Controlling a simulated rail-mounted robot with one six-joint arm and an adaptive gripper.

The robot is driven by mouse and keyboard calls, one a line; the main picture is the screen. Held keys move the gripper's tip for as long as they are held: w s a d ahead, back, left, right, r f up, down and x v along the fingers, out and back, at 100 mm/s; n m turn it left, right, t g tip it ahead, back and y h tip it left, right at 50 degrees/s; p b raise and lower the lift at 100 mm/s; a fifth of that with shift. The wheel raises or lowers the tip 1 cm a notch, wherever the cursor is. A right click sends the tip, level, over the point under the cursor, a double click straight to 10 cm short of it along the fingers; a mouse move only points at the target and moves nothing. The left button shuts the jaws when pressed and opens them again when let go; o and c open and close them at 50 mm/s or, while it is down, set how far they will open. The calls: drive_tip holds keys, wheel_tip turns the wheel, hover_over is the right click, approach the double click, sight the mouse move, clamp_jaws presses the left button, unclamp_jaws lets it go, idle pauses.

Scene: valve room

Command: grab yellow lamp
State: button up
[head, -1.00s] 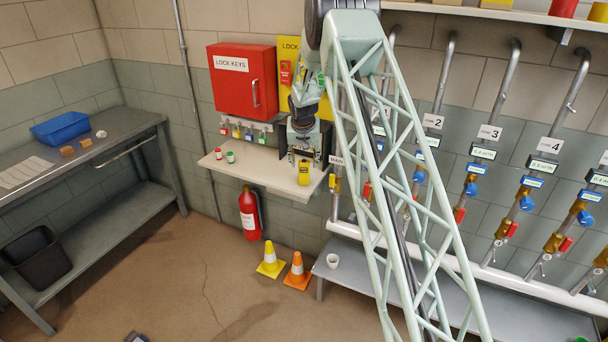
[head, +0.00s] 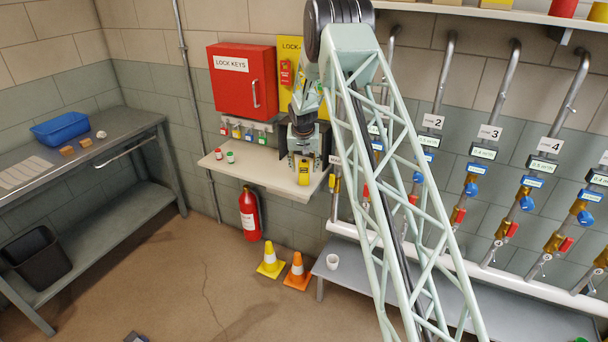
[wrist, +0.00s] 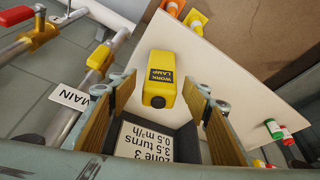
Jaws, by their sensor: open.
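The yellow work lamp (head: 304,174) stands on the small white shelf (head: 258,180) below the red lock-keys box. In the wrist view the lamp (wrist: 160,78) has a dark "WORK LAMP" label and sits between and just beyond my gripper's fingers. My gripper (wrist: 165,115) is open, with wood-coloured pads on both sides and nothing held. In the head view my gripper (head: 303,160) is right above and around the top of the lamp; whether a pad touches it cannot be told.
Red and green small containers (head: 224,155) stand on the shelf's left. Valve pipes and a "MAIN" sign (wrist: 70,97) are close beside the gripper. The shelf between containers and lamp is clear.

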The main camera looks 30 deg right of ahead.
sight(304, 170)
drive_tip(key=shift+x, duration=1.5)
drive_tip(key=shift+w, duration=0.1)
drive_tip(key=c, duration=1.1)
drive_tip(key=shift+r, duration=0.1)
drive_tip(key=shift+r, duration=4.9)
